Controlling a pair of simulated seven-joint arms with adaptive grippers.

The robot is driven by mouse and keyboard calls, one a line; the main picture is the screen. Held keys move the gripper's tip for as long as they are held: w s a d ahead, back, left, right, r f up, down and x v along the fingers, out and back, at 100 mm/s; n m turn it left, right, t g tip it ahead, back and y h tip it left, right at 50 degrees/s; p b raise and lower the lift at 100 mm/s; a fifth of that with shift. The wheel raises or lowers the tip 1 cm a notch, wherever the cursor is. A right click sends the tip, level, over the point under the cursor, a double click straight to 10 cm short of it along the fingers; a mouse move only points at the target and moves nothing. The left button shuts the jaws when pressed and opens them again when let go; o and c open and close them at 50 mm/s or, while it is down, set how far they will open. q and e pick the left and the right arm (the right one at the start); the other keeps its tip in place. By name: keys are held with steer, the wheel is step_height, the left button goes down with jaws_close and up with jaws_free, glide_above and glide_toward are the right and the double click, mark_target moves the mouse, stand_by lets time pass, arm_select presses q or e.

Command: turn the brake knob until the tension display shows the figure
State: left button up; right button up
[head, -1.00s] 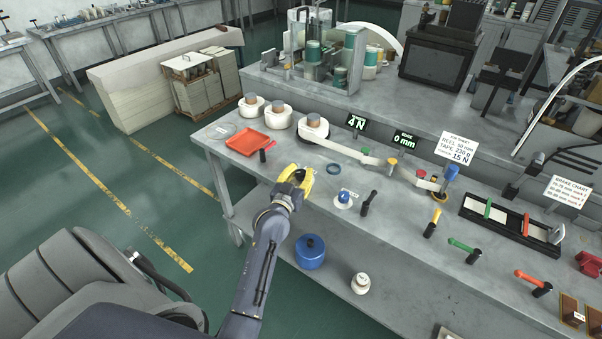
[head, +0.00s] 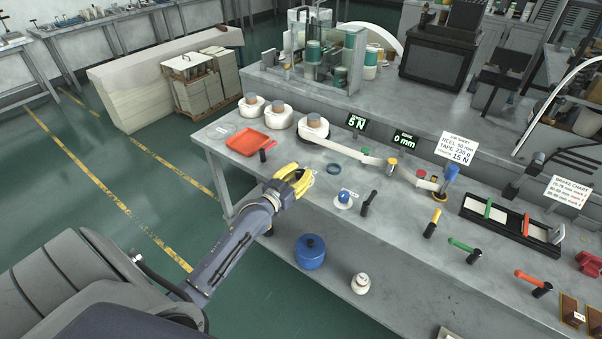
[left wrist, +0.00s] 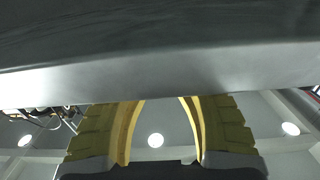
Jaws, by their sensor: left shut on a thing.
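The tension display (head: 356,122) on the bench reads 5 N. My left gripper (head: 301,180), with yellow fingers, is at the bench's front edge, left of a blue knob on a white base (head: 343,198). It is shut on what I take to be the brake knob, which the fingers hide. In the left wrist view the yellow fingers (left wrist: 160,100) reach up to a grey slab-like surface, and no knob can be made out. The job chart (head: 457,149) shows 15 N. My right gripper is not in view.
An edge display (head: 403,140) reads 0 mm. A red tray (head: 248,143) and white reels (head: 313,127) stand on the bench to the left. Several levers, such as a black-handled one (head: 369,203), line the front edge to the right. A blue container (head: 310,252) is on the lower shelf.

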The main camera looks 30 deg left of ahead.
arm_select(q)
steer(key=shift+a+m+g+h, duration=0.1)
steer(key=shift+m+g+h, duration=0.6)
steer(key=shift+m+h, duration=1.1)
steer(key=shift+a+m+g+h, duration=0.1)
steer(key=shift+m+g+h, duration=0.8)
steer(key=shift+h, duration=1.6)
steer(key=shift+d+m+g+h, duration=0.1)
steer(key=shift+m+g+h, duration=0.8)
steer(key=shift+m+h, duration=0.55)
steer(key=shift+d+m+g+h, duration=0.1)
steer(key=shift+m+g+h, duration=0.55)
steer(key=shift+g+h, duration=0.15)
steer(key=o, duration=1.2)
steer(key=v, duration=1.2)
steer(key=shift+r, duration=0.1)
